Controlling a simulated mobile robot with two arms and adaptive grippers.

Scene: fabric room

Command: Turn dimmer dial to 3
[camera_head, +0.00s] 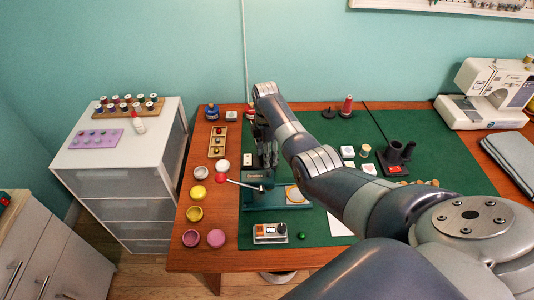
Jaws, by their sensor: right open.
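My right arm reaches in from the lower right across the table. Its right gripper (268,155) points down behind the teal press, small and partly dark against the mat; it is open, and I see nothing held in it. My left gripper is not in view.
A teal press (262,190) with a red-ball lever (221,178) stands between the gripper and the box. Several jars (195,214) line the table's left side. A green ball (301,236) lies right of the box. A sewing machine (487,93) stands at back right.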

